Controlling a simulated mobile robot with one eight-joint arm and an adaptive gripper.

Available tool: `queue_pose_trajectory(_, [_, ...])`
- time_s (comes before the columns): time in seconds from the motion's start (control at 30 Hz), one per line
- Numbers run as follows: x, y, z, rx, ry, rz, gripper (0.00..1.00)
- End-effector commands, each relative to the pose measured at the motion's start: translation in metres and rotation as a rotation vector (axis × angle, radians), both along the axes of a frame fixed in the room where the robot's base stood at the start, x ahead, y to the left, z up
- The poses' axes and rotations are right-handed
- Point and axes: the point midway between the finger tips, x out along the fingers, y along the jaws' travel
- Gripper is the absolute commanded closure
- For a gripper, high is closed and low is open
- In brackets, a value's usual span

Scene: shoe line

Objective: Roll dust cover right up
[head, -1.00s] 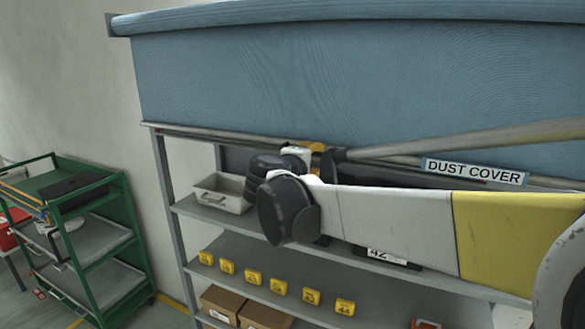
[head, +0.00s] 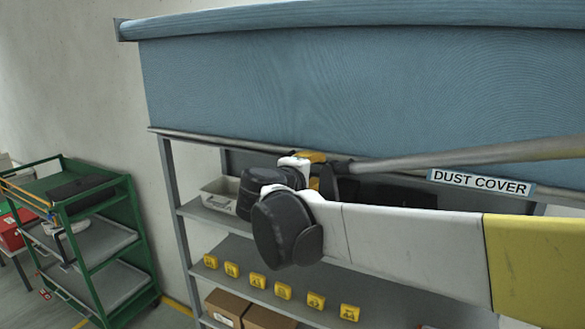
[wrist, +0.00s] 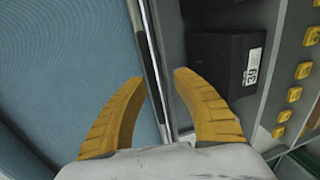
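The blue dust cover (head: 300,85) hangs across the front of the shelf rack from a roll at the top. Its lower edge has a metal bar (head: 200,136) above the upper shelf, with a "DUST COVER" label (head: 480,183) on the right. My gripper (head: 312,158) is at this bar, left of the label, and partly hidden by my arm in the head view. In the wrist view, the yellow fingers of my gripper (wrist: 160,77) are apart, with the bar (wrist: 151,50) running between the tips. I cannot tell whether they touch it.
Under the cover, the rack (head: 172,200) holds a grey bin (head: 220,195), several yellow size tags (head: 257,280) and cardboard boxes (head: 228,307). A dark box (wrist: 225,70) marked 39 shows in the wrist view. A green cart (head: 95,240) stands to the left by the wall.

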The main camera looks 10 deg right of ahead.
Motion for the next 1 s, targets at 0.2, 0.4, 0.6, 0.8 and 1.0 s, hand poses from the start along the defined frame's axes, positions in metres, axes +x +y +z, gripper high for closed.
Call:
queue_pose_trajectory(0.2, [-0.014, 0.01, 0.004, 0.0, 0.0, 0.002, 0.66])
queue_pose_trajectory(0.4, [-0.026, 0.019, 0.007, 0.001, -0.001, 0.002, 0.66])
queue_pose_trajectory(0.6, [-0.038, 0.028, 0.01, 0.0, 0.0, 0.002, 0.66])
queue_pose_trajectory(0.8, [-0.05, 0.037, 0.014, -0.001, 0.0, 0.002, 0.66])
queue_pose_trajectory(1.0, [-0.062, 0.046, 0.017, 0.0, -0.001, 0.002, 0.66])
